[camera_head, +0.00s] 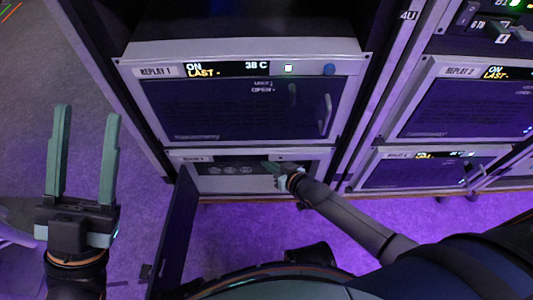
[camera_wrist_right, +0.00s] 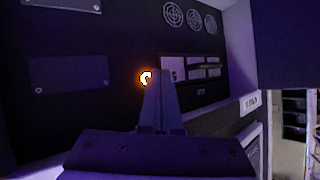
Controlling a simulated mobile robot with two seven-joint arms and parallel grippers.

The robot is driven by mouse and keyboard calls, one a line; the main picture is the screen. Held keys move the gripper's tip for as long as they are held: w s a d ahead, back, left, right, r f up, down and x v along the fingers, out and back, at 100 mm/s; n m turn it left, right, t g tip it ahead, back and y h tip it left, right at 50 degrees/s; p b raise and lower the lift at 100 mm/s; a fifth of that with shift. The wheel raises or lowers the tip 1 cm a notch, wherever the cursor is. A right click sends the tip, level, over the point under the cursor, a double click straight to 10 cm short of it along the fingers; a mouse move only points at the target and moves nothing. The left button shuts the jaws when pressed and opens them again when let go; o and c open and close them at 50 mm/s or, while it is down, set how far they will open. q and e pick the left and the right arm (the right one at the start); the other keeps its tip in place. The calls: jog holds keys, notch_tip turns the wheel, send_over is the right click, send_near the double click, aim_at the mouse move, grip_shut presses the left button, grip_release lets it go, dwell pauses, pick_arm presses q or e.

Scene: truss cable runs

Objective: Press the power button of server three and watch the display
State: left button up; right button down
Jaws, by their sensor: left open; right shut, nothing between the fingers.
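A low unit (camera_head: 215,184) with an open front sits under the REPLAY 1 unit; its small label is too small to read, so I cannot tell whether it is server three. A dark strip (camera_head: 228,159) along its top shows no readable text. My right gripper (camera_head: 268,167) is shut and empty at this front. In the right wrist view its fingertips (camera_wrist_right: 157,75) are beside a round button (camera_wrist_right: 146,78) with an orange glow and partly cover it; I cannot tell if they touch. My left gripper (camera_head: 85,115) is open and empty, left of the rack.
A dark door (camera_head: 176,232) stands swung open at the low unit's left. The REPLAY 1 unit (camera_head: 240,105) above reads ON, LAST - and 38 C. The REPLAY 2 unit (camera_head: 460,105) is in the right rack. Floor (camera_head: 60,60) at the left is clear.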

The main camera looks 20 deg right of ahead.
jog(key=shift+w, duration=0.1)
jog(key=shift+w+d, duration=0.15)
jog(key=shift+w, duration=0.15)
